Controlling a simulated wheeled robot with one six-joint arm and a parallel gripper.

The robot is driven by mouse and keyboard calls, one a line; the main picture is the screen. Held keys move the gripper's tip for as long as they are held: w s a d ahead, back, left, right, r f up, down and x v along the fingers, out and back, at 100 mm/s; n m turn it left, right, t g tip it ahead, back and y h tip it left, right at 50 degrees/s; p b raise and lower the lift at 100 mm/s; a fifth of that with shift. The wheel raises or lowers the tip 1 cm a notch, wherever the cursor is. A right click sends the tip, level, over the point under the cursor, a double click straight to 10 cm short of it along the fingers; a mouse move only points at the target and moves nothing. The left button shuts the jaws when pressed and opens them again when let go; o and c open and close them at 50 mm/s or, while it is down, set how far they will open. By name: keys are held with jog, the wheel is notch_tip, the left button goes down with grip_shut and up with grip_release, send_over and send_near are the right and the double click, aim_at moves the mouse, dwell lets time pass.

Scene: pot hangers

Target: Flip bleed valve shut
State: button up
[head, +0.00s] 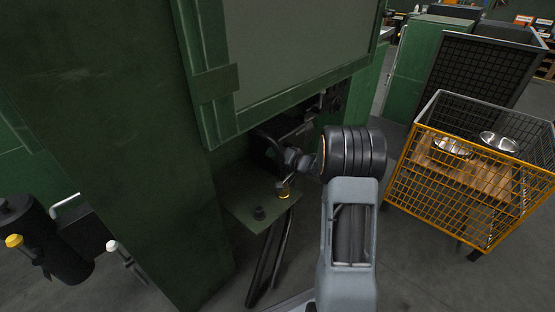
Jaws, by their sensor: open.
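My gripper (278,150) is dark and points left, in front of the opening under the green machine's panel. It is open, and I see nothing between its fingers, though its tips blend into the dark background. A small fitting with a yellow band (283,192) stands on a green ledge (240,198) just below the gripper; I cannot tell whether they touch. A black knob (259,213) sits on the ledge to its left. At the lower left are a yellow-tipped lever (14,241) and a white-tipped lever (113,246). I cannot tell which of these is the bleed valve.
The green machine's wall (120,130) and framed panel (290,55) stand close to my arm. Dark pipes (268,255) run below the ledge. A yellow mesh crate (425,190) with shiny metal dishes stands to the right. Open grey floor lies between crate and machine.

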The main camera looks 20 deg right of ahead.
jog(key=shift+c, duration=0.2)
jog(key=shift+r, duration=0.1)
grip_shut()
